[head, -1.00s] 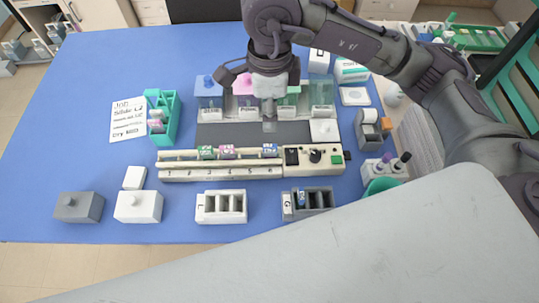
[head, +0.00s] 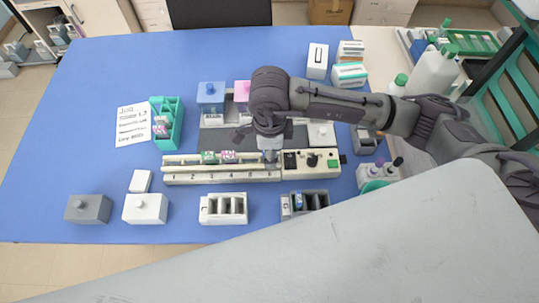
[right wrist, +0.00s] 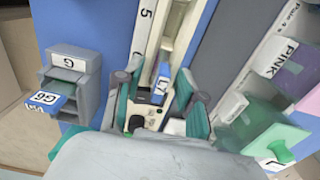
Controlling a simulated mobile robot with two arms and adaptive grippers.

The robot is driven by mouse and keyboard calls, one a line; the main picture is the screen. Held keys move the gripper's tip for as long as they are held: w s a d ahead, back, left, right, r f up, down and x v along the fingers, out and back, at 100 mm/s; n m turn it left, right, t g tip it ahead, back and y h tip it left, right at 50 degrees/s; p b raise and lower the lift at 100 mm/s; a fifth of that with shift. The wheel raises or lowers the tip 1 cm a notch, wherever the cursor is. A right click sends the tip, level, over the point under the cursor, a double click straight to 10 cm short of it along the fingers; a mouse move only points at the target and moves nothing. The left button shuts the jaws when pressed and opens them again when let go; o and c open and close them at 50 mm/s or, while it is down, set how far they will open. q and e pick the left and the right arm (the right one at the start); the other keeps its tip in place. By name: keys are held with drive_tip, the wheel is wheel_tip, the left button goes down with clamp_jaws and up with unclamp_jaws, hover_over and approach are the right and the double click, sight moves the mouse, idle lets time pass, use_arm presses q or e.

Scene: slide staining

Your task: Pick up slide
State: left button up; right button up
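A rack strip (head: 215,178) with numbered slots lies across the middle of the table. A green-labelled slide (head: 209,157) and a pink-labelled slide (head: 228,156) stand in it. A blue-labelled slide (right wrist: 159,86) sits between the fingers of my right gripper (right wrist: 159,98) in the right wrist view, with a visible gap to the fingers. In the head view my right gripper (head: 269,156) is over the strip's right slots and hides that slide. My left gripper is not in view.
A grey holder (head: 318,205) marked G holds a blue-labelled slide. A white holder (head: 223,210) is left of it. Coloured staining jars, including a blue one (head: 210,94), stand behind the strip. A green rack (head: 176,121) is at left.

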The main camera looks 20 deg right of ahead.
drive_tip(key=shift+c, duration=0.2)
clamp_jaws()
